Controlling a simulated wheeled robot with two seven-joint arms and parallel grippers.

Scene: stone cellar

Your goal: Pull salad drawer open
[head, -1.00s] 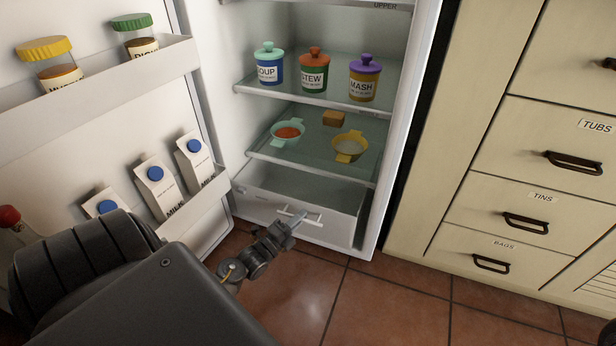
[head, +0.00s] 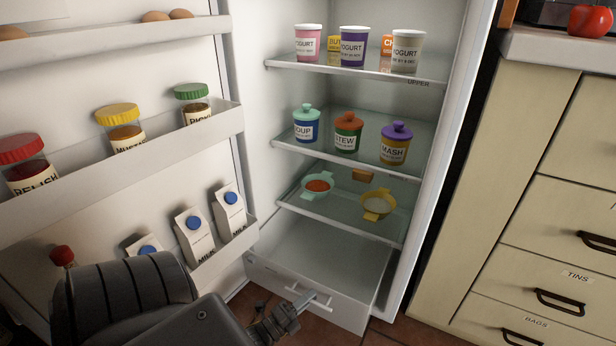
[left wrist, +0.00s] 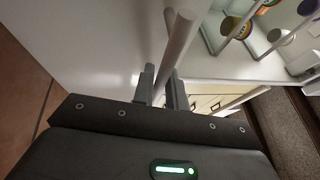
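The salad drawer (head: 300,296) is the white bin at the bottom of the open fridge. It stands partly pulled out, with its inside showing from above and looking empty. A pale bar handle (head: 310,300) runs across its front and also shows in the left wrist view (left wrist: 178,42). My left gripper (head: 297,308) is at this handle. In the left wrist view its two fingers (left wrist: 163,88) stand on either side of the bar, shut on it. My right gripper is in neither view.
The open fridge door (head: 110,165) with jars and milk cartons stands close on the left. Shelves above the drawer hold yogurts, lidded pots and bowls. Cream cabinet drawers (head: 540,240) stand on the right. Tiled floor (head: 400,332) shows below the fridge.

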